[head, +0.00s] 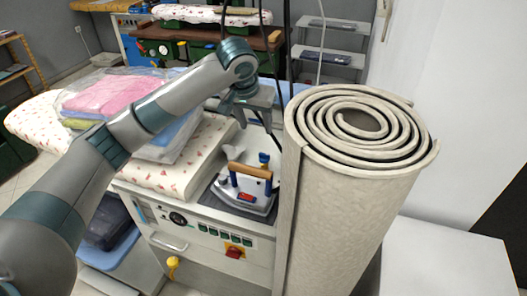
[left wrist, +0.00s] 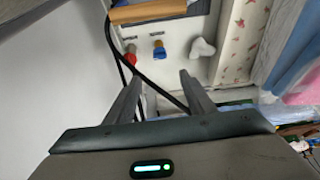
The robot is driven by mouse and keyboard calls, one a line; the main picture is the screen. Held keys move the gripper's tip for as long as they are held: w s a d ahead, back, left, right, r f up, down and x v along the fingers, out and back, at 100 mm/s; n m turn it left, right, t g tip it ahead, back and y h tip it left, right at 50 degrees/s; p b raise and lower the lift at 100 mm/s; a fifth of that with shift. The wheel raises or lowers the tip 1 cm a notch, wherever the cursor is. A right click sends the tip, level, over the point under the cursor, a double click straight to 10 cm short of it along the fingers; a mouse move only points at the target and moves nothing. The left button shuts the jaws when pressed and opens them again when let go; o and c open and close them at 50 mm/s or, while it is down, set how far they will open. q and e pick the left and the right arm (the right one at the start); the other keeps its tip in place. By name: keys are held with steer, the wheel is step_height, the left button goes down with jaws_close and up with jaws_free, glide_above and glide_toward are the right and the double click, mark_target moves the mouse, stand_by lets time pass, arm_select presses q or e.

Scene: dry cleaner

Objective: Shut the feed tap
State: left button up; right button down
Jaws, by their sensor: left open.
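Two small taps stand on the white top of the ironing unit behind the iron. The blue tap (left wrist: 159,52) and the red tap (left wrist: 131,57) sit side by side in the left wrist view. The blue tap also shows in the head view (head: 264,159). A yellow tap (head: 173,264) sits low on the unit's front. No label tells which is the feed tap. My left gripper (head: 256,124) is open and empty, above the unit's back part near the blue and red taps, apart from them. In the left wrist view its fingers (left wrist: 160,88) are spread. My right gripper is not in view.
An iron (head: 245,190) with a wooden handle stands in front of the taps. A tall rolled carpet (head: 340,210) stands close on the right. A black hose (left wrist: 112,45) runs beside the red tap. Bagged clothes (head: 105,95) lie on the padded board at left.

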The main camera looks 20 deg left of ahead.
mark_target(264, 155)
arm_select(q)
steer(key=p+x, duration=0.3)
steer(key=x, duration=1.4)
steer(key=shift+p, duration=0.35)
steer(key=c, duration=1.1)
